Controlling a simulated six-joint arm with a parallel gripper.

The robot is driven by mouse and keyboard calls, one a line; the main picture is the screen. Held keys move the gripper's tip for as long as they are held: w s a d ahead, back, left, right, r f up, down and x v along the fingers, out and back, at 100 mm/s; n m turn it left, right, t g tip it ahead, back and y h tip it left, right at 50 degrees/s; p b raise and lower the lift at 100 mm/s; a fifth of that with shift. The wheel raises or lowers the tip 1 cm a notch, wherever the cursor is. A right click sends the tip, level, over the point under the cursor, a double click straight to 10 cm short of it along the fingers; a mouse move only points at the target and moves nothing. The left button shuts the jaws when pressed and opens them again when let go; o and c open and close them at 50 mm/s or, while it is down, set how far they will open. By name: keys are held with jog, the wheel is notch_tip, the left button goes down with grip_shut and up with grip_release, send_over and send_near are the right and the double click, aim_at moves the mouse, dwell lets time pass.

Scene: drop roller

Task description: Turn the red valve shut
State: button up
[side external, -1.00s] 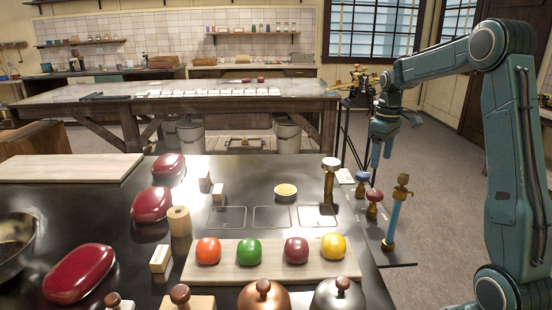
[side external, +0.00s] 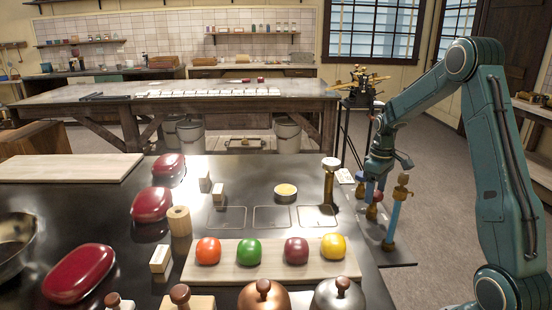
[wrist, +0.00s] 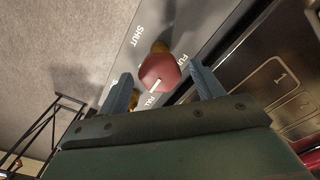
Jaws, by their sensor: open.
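The red valve (wrist: 160,70) has a rounded red knob with a white mark, on a brass stem. In the wrist view it sits between the two blue fingers of my gripper (wrist: 160,76), with the label SHUT beside it. My gripper is open, its fingers on either side of the knob; I cannot tell whether they touch it. In the side view my gripper (side external: 373,190) is low over the valves, and the red knob (side external: 377,196) is partly hidden by the fingers. The valve's brass base shows below.
A blue pipe with a brass top (side external: 402,186) stands just right of my gripper. A tall brass post with a white top (side external: 330,172) stands to the left. A board (side external: 230,274) holds several coloured round pieces. Open floor lies right of the table.

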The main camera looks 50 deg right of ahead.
jog(key=shift+c, duration=0.5)
jog(key=c, duration=0.9)
jog(key=shift+m, duration=0.3)
jog(key=m, duration=0.8)
jog(key=shift+m, duration=0.4)
jog(key=m, duration=0.4)
jog(key=shift+m, duration=2.3)
